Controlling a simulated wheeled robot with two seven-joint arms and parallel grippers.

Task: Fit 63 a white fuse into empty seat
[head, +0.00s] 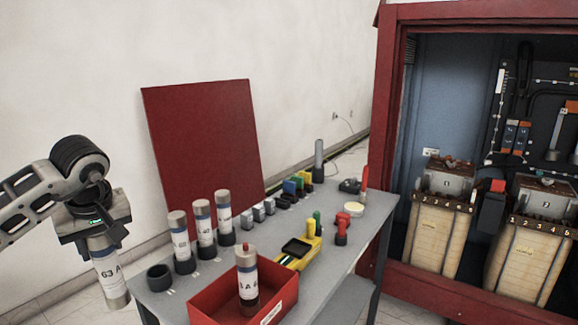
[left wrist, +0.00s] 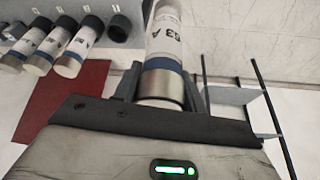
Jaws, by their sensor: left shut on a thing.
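My left gripper (head: 97,240) is shut on a white fuse (head: 108,270) marked 63 A, with a blue band and metal ends. The fuse hangs almost upright beside the table's left end. In the left wrist view the fuse (left wrist: 165,42) sits between the fingers, its metal end at the jaws. An empty dark round seat (head: 159,278) stands at the table's left corner, right of the held fuse and apart from it. It also shows in the left wrist view (left wrist: 117,28). My right gripper is not in view.
Three white fuses (head: 202,228) stand in a row behind the empty seat. A red box (head: 213,307) holding another fuse (head: 247,280) is at the front. A yellow meter (head: 297,252) and small tools lie on the grey table (head: 330,262). A red cabinet (head: 390,130) stands right.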

